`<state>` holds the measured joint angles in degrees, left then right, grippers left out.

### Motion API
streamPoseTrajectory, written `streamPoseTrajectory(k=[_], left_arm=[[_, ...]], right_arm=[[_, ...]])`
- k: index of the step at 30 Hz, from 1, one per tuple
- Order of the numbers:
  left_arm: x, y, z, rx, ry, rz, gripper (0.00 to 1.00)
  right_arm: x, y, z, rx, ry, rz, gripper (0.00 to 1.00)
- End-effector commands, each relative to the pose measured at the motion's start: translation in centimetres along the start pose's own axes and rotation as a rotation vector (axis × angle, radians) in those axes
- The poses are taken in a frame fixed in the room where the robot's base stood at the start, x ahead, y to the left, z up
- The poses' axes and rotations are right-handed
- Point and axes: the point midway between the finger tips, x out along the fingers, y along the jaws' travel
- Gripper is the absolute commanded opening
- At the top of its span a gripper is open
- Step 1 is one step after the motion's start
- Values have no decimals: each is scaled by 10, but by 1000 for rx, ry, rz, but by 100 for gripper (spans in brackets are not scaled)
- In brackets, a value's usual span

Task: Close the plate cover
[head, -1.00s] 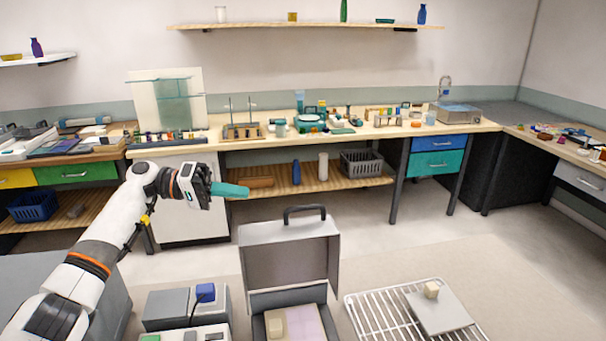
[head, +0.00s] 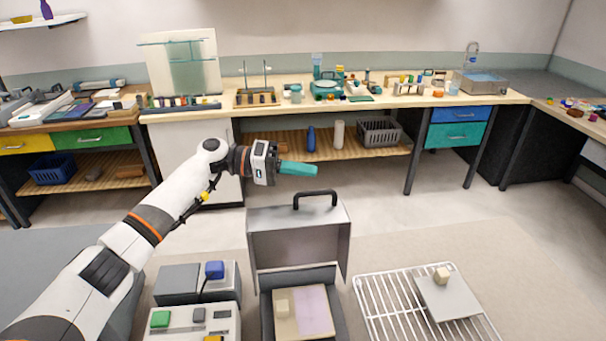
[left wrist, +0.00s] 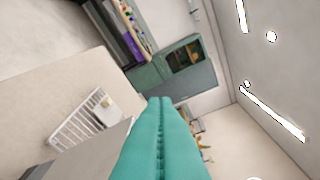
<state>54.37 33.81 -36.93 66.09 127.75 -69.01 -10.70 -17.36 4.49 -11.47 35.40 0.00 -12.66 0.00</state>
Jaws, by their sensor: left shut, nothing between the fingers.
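The plate cover (head: 297,238) is a grey lid with a black handle (head: 315,195) on its top edge. It stands raised, hinged open over a dark box. Inside the box lies a plate (head: 312,310), part beige and part lilac, with a small beige block on it. My left gripper (head: 299,169) has teal fingers, shut and empty, in the air above and behind the raised cover, near the handle but apart from it. In the left wrist view the shut fingers (left wrist: 160,140) fill the lower middle, with a grey panel edge beside them. My right gripper is not in view.
A white wire rack (head: 378,306) with a grey plate (head: 455,300) and a small block stands right of the box. A device with coloured buttons (head: 190,322) stands to the left. A cluttered wooden bench (head: 400,98) runs behind, with open floor before it.

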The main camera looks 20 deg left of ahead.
Motion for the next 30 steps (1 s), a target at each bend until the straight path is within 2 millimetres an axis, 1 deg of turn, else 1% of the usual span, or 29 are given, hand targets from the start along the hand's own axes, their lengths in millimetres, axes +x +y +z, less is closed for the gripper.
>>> streamPoseTrajectory(k=[1,3,6,9,23,26,30], left_arm=[[-2,-2,-8,-5,2,6,0],[1,-3,-16,-5,2,4,0],[3,-1,-24,-3,1,4,0],[4,0,-28,-3,-1,3,0],[5,1,-31,8,0,5,0],[6,1,-34,29,2,10,0],[8,-1,-41,91,3,25,0]], right_arm=[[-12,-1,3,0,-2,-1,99],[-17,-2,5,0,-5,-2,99],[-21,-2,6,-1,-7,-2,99],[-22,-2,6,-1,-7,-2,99],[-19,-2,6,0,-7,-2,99],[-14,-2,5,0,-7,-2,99],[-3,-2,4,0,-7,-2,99]])
